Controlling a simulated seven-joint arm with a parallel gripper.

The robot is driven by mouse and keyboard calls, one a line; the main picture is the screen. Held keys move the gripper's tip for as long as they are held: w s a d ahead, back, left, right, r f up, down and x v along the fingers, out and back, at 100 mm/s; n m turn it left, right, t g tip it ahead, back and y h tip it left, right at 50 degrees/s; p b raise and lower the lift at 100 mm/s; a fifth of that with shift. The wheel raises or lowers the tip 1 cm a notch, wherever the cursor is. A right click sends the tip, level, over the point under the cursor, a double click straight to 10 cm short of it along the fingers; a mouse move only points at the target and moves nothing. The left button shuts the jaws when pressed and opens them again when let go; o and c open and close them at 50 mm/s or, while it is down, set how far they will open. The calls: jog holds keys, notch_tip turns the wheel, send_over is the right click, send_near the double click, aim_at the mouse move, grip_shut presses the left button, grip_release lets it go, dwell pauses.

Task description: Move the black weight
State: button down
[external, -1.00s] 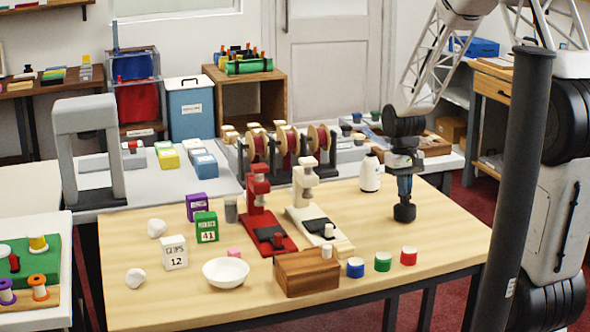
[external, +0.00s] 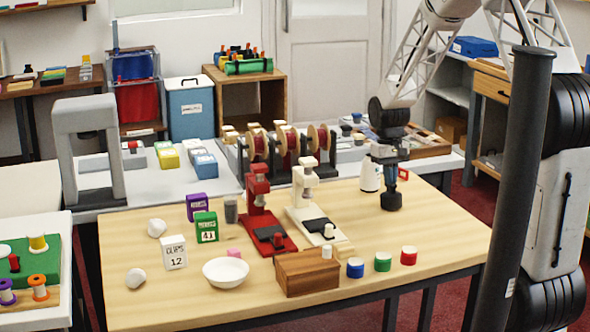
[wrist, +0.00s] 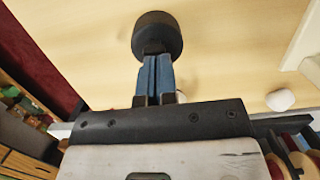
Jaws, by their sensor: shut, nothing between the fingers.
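The black weight (external: 391,203) shows low on the right part of the wooden table, directly under my gripper (external: 390,188). In the wrist view the weight (wrist: 157,32) is a dark round block right at the tips of my gripper (wrist: 155,55). Whether the weight rests on the table or is slightly raised is hard to tell.
A white press (external: 306,205) and a red press (external: 262,215) stand further left. Blue, green and red jars (external: 382,262) line the front. The table right of the weight is clear.

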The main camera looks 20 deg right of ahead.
jog(key=shift+s, duration=0.2)
jog(key=shift+w+r, duration=0.1)
jog(key=shift+r, duration=0.1)
notch_tip(320, 180, up, 7)
jog(key=w, duration=0.1)
jog(key=shift+r, duration=0.2)
dwell(0.6)
jog(key=shift+w, duration=0.1)
jog(key=s+a+r+t, duration=0.2)
jog(key=s+a+r, duration=0.1)
jog(key=s+r, duration=1.3)
jog(key=s+a+t, duration=0.1)
jog(key=s+t, duration=0.1)
jog(key=s, duration=1.9)
jog(key=shift+r, duration=0.2)
